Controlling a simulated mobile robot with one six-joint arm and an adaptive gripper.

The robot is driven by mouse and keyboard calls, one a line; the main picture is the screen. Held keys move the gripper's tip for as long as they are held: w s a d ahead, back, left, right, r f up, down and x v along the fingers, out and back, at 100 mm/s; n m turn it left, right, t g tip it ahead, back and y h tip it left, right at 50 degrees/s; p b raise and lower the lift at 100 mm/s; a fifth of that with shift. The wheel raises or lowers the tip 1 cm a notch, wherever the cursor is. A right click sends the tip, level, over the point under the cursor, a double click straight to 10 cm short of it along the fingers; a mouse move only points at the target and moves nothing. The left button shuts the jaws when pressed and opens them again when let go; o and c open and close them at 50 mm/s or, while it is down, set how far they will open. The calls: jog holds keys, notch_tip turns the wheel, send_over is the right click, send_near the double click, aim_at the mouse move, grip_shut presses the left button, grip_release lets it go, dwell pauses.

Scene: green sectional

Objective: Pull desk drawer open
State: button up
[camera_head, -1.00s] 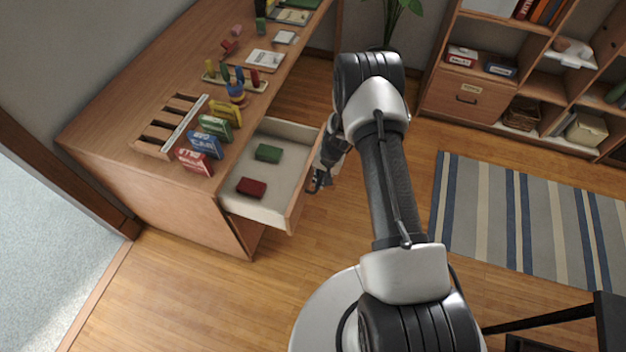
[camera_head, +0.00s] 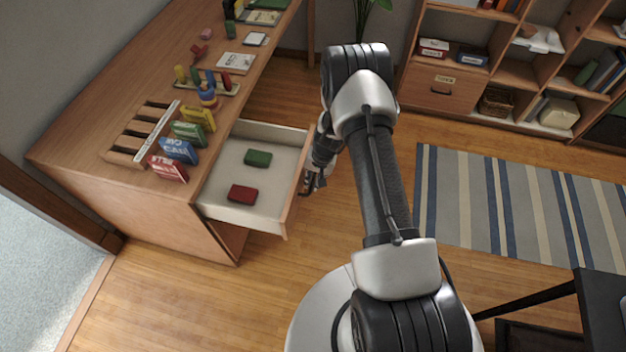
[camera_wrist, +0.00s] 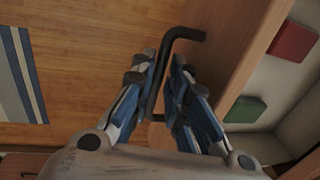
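The desk (camera_head: 110,190) stands at the left, and its drawer (camera_head: 270,215) is pulled well out. A green box (camera_head: 258,158) and a dark red box (camera_head: 242,194) lie inside the drawer. In the wrist view, the black bar handle (camera_wrist: 157,80) sits on the wooden drawer front (camera_wrist: 238,50), between the two fingers of my gripper (camera_wrist: 162,72). The fingers are closed in around the bar. In the head view, my gripper (camera_head: 312,182) is at the outer face of the drawer front, where the handle is mostly hidden.
Several small boxes, a wooden rack (camera_head: 140,135) and toys stand on the desk top. A shelf unit (camera_head: 470,60) is at the back right, with a striped rug (camera_head: 500,205) before it. A dark piece of furniture (camera_head: 600,310) is at lower right. Wood floor in front of the drawer is clear.

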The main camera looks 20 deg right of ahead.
jog(key=shift+o, duration=1.3)
jog(key=shift+r, duration=0.1)
notch_tip(320, 180, up, 12)
jog(key=s+d, duration=0.1)
jog(key=shift+s+d+f, duration=0.2)
jog(key=shift+d, duration=0.2)
jog(key=s+a+r+n+t, duration=0.1)
jog(key=s+a+r+n, duration=0.15)
jog(key=r, duration=0.95)
jog(key=s+a+r+n, duration=0.1)
jog(key=s+a+r, duration=0.25)
jog(key=r, duration=0.85)
jog(key=s+a+r+n+t+h, duration=0.1)
jog(key=s+r, duration=0.4)
jog(key=s, duration=0.5)
jog(key=s+a+r+n+t, duration=0.1)
jog(key=s+a+r+n, duration=0.1)
jog(key=s+r, duration=0.4)
jog(key=s+a, duration=0.1)
jog(key=s, duration=0.4)
jog(key=shift+s+h, duration=0.25)
jog(key=shift+h, duration=0.15)
